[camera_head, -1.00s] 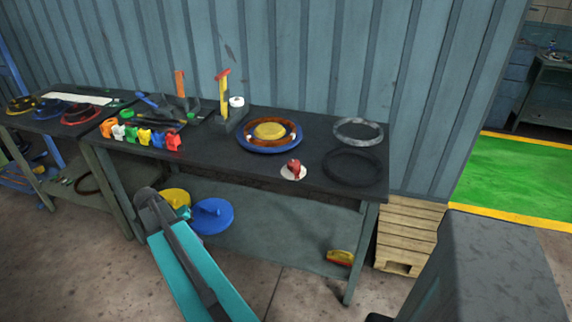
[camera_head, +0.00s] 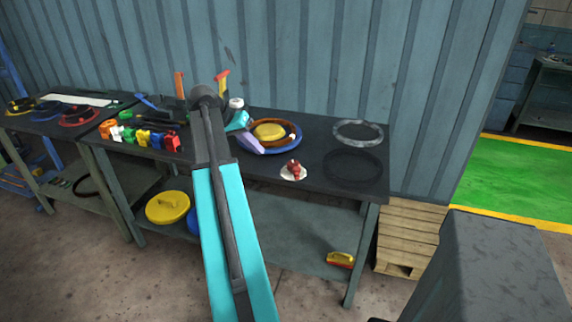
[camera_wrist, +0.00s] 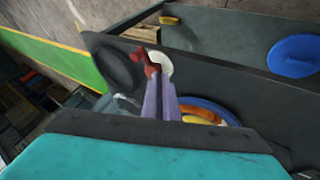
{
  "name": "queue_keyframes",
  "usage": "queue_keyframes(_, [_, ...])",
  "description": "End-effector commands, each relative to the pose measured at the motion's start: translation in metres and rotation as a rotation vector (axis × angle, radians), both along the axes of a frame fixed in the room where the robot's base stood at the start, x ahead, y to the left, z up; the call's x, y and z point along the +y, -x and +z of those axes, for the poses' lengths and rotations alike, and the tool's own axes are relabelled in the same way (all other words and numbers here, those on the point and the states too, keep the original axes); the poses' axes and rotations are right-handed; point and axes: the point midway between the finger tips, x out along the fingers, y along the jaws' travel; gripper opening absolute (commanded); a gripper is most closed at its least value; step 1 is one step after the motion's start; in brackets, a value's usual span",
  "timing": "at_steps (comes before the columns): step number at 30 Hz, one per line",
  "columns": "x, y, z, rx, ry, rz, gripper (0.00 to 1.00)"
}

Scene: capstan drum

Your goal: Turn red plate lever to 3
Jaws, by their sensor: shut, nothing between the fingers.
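The red lever (camera_head: 293,168) stands on a small round white plate (camera_head: 299,178) near the front edge of the bench, right of centre. In the wrist view the red lever (camera_wrist: 144,58) and its white plate (camera_wrist: 164,63) show just beyond my fingertips. Any numbers on the plate are too small to read. My gripper (camera_head: 259,149), with purple fingers, is shut and empty above the bench. In the head view it is left of the lever, apart from it. In the wrist view the fingers (camera_wrist: 158,82) are together and partly cover the plate.
A blue and brown ring with a yellow centre (camera_head: 270,131) lies behind my gripper. A grey ring (camera_head: 358,131) and a dark ring (camera_head: 353,152) lie right of the lever. Several coloured clamps (camera_head: 140,135) stand at the left. The bench (camera_head: 325,180) is bare around the lever.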

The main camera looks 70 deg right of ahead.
Motion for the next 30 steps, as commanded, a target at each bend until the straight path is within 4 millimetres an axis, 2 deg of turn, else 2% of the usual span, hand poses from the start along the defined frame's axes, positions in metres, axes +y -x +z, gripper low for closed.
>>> queue_keyframes(4, [-0.002,0.004,0.005,-0.002,0.006,-0.011,0.0])
queue_keyframes(17, [-0.004,0.005,0.0,-0.001,0.005,-0.008,0.0])
queue_keyframes(23, [-0.009,0.012,-0.012,0.0,0.004,-0.009,0.0])
queue_keyframes(30, [-0.02,0.025,-0.034,0.0,0.004,-0.009,0.0])
